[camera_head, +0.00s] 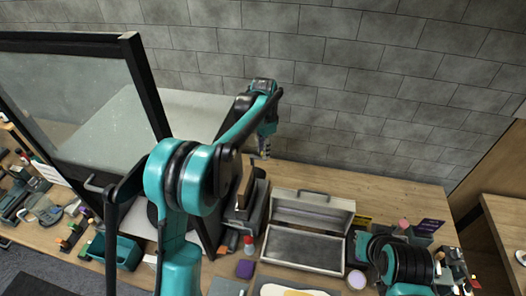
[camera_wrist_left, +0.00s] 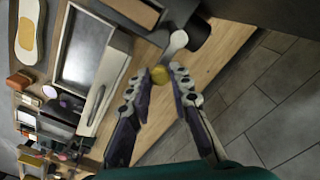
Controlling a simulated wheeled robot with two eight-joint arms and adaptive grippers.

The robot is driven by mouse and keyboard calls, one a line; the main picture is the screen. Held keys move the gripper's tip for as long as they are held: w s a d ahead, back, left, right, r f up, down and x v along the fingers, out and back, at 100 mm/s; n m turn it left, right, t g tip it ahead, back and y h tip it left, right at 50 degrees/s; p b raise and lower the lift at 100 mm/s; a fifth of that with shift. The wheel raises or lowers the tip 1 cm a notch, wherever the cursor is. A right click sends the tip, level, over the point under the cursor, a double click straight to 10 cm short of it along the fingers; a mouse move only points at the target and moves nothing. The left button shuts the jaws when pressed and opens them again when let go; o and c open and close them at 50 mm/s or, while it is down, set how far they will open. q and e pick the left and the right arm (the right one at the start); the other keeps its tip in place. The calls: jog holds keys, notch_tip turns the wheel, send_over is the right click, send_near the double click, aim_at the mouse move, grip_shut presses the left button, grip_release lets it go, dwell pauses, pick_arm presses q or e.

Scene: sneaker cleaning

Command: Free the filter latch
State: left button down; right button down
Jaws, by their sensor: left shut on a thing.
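My left gripper (camera_head: 264,148) hangs high over the back of the workbench in the head view. The fingertips partly hide the yellow piece. In the head view the dark machine (camera_head: 245,215) stands below the gripper, partly behind my left arm. My right gripper is not in view.
An open grey case (camera_head: 305,248) lies right of the machine. A large glass-fronted cabinet (camera_head: 85,110) fills the left. A grey block wall stands behind the bench. Small bottles and blocks lie at the front. Bare wood (camera_head: 395,195) shows at the back right.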

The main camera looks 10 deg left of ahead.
pick_arm(q)
jog(key=shift+w+n, duration=0.1)
jog(key=shift+n, duration=0.2)
jog(key=c, duration=1.4)
grip_release()
jog(key=shift+o, duration=0.2)
notch_tip(320, 180, up, 12)
jog(key=s+a+f+n+t+b, duration=0.2)
jog(key=s+f+b, duration=0.1)
jog(key=s+b, duration=0.3)
jog(key=s+a+f+n+t+b, duration=0.15)
jog(key=s+f+b, duration=0.25)
jog(key=s, duration=0.4)
jog(key=s+a+f+n+t+b, duration=0.1)
jog(key=s+f+n+t+b, duration=0.2)
jog(key=s+f, duration=1.3)
notch_tip(320, 180, down, 2)
jog(key=n+b, duration=0.2)
jog(key=b, duration=0.3)
jog(key=shift+a+n+t, duration=0.25)
jog(key=shift+n+t, duration=0.1)
